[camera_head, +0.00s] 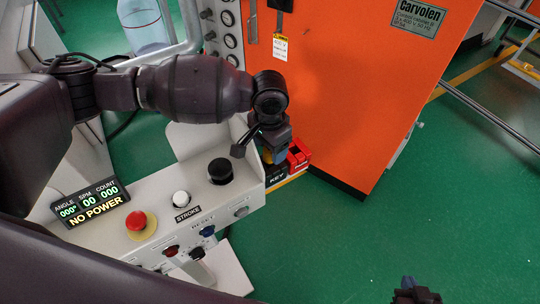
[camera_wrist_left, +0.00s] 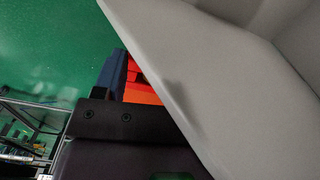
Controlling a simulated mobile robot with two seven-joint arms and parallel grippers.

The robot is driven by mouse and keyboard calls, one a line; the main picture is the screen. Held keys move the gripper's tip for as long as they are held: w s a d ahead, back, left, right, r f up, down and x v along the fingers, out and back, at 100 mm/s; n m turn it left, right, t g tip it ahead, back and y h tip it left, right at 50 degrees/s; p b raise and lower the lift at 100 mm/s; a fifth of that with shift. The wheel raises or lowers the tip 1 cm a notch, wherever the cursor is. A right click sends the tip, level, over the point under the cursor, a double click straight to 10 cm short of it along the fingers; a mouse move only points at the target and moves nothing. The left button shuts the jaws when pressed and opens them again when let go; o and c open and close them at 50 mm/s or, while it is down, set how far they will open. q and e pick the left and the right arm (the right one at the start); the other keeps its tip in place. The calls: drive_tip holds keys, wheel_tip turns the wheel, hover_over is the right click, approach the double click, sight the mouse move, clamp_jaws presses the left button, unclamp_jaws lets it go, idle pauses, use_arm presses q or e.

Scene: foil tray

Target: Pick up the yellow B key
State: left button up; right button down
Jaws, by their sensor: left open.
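My left gripper (camera_head: 262,142) reaches over the right end of the grey control panel and is open. A small yellow patch (camera_head: 267,155) shows just below its fingers, mostly covered by them; I cannot tell if it is the yellow B key. It sits at a black holder marked KEY (camera_head: 277,175), beside a red block (camera_head: 298,154). I cannot tell whether the fingers touch anything. In the left wrist view, red and orange parts (camera_wrist_left: 140,93) show beside a dark blue finger, and a grey panel hides the rest. My right gripper (camera_head: 412,293) is at the bottom edge, partly cut off.
The grey control panel (camera_head: 110,235) carries a black knob (camera_head: 221,171), a red button (camera_head: 137,221), a white button (camera_head: 181,198) and a display reading NO POWER (camera_head: 90,203). A tall orange cabinet (camera_head: 350,80) stands behind. Green floor (camera_head: 400,220) is clear at right.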

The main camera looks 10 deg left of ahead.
use_arm(q)
drive_tip(key=shift+f, duration=0.15)
use_arm(e)
drive_tip(key=shift+r, duration=0.15)
use_arm(q)
drive_tip(key=c, duration=1)
drive_tip(key=shift+c, duration=0.2)
